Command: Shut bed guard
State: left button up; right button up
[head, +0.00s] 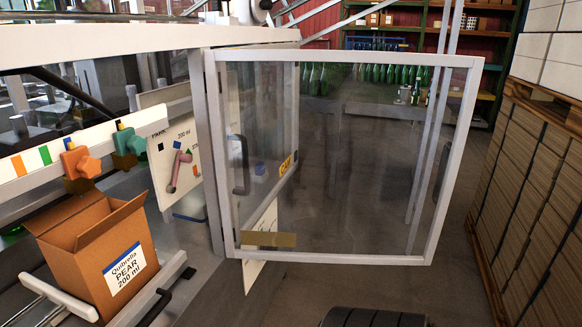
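A clear guard panel in a pale grey frame (450,165) stands swung out from the machine, its left side along a grey upright post (207,150). I take it to be the bed guard; it stands open across the aisle. A dark handle (240,165) shows near its left side; I cannot tell whether it sits on this panel or behind it. A brass-coloured plate (268,239) is at its lower left. Neither of my grippers is in view.
An open cardboard box (105,255) sits on the machine's front at lower left, below orange (80,165) and green (128,143) knobs. Stacked cardboard on pallets (530,190) lines the right side. Green bottles (375,73) stand at the back.

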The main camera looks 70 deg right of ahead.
aim_at(212, 78)
jog(key=k+l+u, duration=0.1)
jog(key=l, duration=0.35)
jog(key=k+l+u, duration=0.1)
jog(key=k+l, duration=0.15)
jog(key=l, duration=0.15)
jog(key=k+l+u, duration=0.1)
jog(key=l, duration=0.3)
jog(key=k+l+u, duration=0.1)
jog(key=k+l, duration=0.2)
jog(key=k+l+u, duration=0.15)
jog(key=l, duration=0.35)
jog(key=k+l+u, duration=0.1)
jog(key=l, duration=0.35)
jog(key=k+l+u, duration=0.15)
jog(key=k+l, duration=0.15)
jog(key=l, duration=0.15)
jog(key=k+l+u, duration=0.15)
jog(key=l, duration=0.3)
jog(key=k+l+u, duration=0.1)
jog(key=k+l, duration=0.3)
jog(key=l, duration=0.25)
jog(key=k+l, duration=0.1)
jog(key=l, duration=0.25)
jog(key=k+l+u, duration=0.1)
jog(key=l, duration=0.25)
jog(key=l+u, duration=0.15)
jog(key=u, duration=0.25)
jog(key=l+u, duration=0.15)
jog(key=u, duration=0.25)
